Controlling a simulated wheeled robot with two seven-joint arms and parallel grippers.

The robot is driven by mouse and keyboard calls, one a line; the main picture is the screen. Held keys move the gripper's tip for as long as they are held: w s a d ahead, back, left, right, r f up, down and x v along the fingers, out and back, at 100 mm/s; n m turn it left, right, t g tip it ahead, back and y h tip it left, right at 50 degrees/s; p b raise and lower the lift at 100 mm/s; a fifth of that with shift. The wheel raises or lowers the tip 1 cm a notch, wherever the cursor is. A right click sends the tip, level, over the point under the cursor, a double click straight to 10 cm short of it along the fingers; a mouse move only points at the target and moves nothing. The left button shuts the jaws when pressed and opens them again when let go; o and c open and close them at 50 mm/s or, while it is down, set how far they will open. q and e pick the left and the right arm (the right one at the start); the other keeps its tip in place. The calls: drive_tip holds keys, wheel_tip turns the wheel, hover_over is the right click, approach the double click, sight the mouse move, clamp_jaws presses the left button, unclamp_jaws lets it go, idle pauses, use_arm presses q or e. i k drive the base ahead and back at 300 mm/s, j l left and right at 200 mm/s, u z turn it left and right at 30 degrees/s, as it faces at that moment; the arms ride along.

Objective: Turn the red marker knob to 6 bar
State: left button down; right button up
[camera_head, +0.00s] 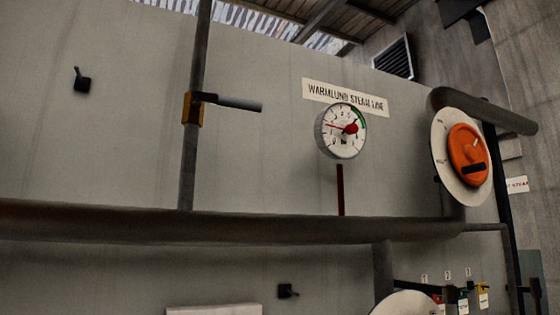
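The round pressure gauge (341,131) hangs on the grey wall at the centre right, with a white face and a green arc at its upper right. The red marker knob (351,128) sits right of the middle of the face. A thin red needle points left from it. The dial numbers are too small to read, so I cannot tell which value the marker stands at. Neither of my grippers shows in this view.
A sign (344,97) reading "WARMLUND STEAM LINE" is above the gauge. A thick horizontal pipe (240,226) crosses below it. A lever valve (194,107) is on a vertical pipe at left. An orange wheel (467,155) on a white disc is at right.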

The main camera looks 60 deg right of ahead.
sight(352, 128)
drive_tip(key=k+z, duration=0.1)
drive_tip(key=z, duration=2.1)
